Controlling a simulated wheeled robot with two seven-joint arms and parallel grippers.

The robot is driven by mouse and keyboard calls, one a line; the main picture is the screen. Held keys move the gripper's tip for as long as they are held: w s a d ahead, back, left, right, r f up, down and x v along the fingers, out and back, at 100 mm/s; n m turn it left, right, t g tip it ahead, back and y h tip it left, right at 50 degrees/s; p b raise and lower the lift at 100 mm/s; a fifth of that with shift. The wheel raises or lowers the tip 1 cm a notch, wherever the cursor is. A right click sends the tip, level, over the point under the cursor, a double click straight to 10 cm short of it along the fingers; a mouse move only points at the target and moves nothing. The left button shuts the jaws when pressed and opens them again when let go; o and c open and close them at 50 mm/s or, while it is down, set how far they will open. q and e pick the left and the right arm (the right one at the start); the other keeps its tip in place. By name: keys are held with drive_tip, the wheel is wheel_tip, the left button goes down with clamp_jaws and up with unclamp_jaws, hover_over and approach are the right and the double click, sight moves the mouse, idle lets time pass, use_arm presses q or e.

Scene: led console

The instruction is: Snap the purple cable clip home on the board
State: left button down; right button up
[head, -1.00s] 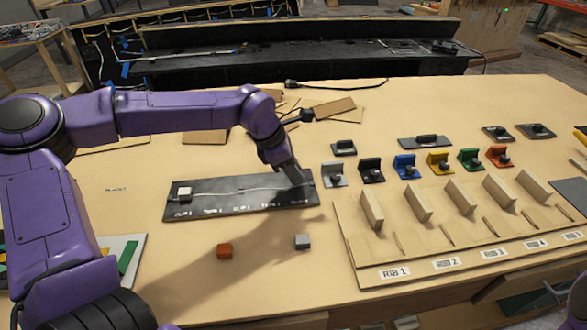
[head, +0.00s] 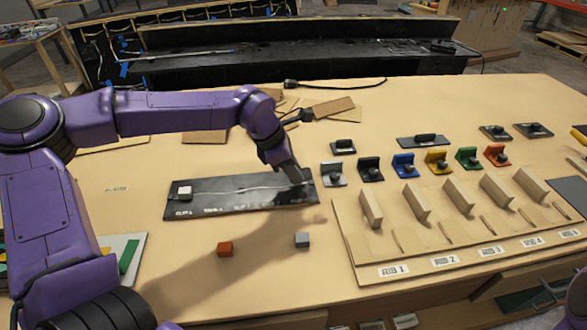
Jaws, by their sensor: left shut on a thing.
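The black board (head: 225,203) lies on the table at centre left, with a pale cable (head: 240,190) running along it. A white clip-like block (head: 184,191) sits on the board's left end. My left gripper (head: 299,182) points down at the board's right end, at or just above its surface. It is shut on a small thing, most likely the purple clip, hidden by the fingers. I cannot tell whether that thing touches the board or the cable. My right gripper (head: 553,292) shows only partly at the bottom right corner, away from the board.
Loose wooden pieces (head: 334,108) lie behind the board.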

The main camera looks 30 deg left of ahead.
use_arm(q)
drive_tip(key=shift+f+b, duration=0.5)
drive_tip(key=shift+f, duration=0.65)
idle(0.7)
idle(0.3)
drive_tip(key=c, duration=0.9)
unclamp_jaws()
drive_tip(key=shift+o, duration=0.2)
drive_tip(key=b+v, duration=0.1)
drive_tip(key=v, duration=0.9)
drive_tip(key=shift+r, duration=0.25)
drive_tip(key=shift+s+f, duration=0.1)
drive_tip(key=shift+s, duration=0.1)
